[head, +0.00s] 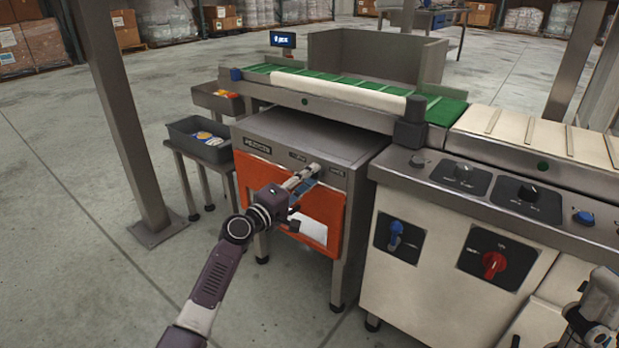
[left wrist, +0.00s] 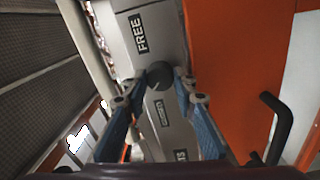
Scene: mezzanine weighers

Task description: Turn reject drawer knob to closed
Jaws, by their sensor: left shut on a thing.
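The reject drawer knob (left wrist: 160,74) is a small dark round knob on the grey strip of the reject cabinet (head: 312,141). In the left wrist view it sits between the two blue-padded fingers of my left gripper (left wrist: 158,92), which is shut on it. A FREE label (left wrist: 138,34) lies above the knob in that view, and smaller labels lie below it. Which way the knob points is too unclear to tell. In the head view my left gripper (head: 308,175) reaches the cabinet's top strip and hides the knob. My right arm shows only partly at the lower right edge.
The orange drawer front (head: 258,174) lies below the strip, with a dark handle (left wrist: 278,128). To the right, a control cabinet carries a blue switch (head: 395,230) and a red knob (head: 493,264). A grey bin (head: 212,150) stands left. The floor in front is clear.

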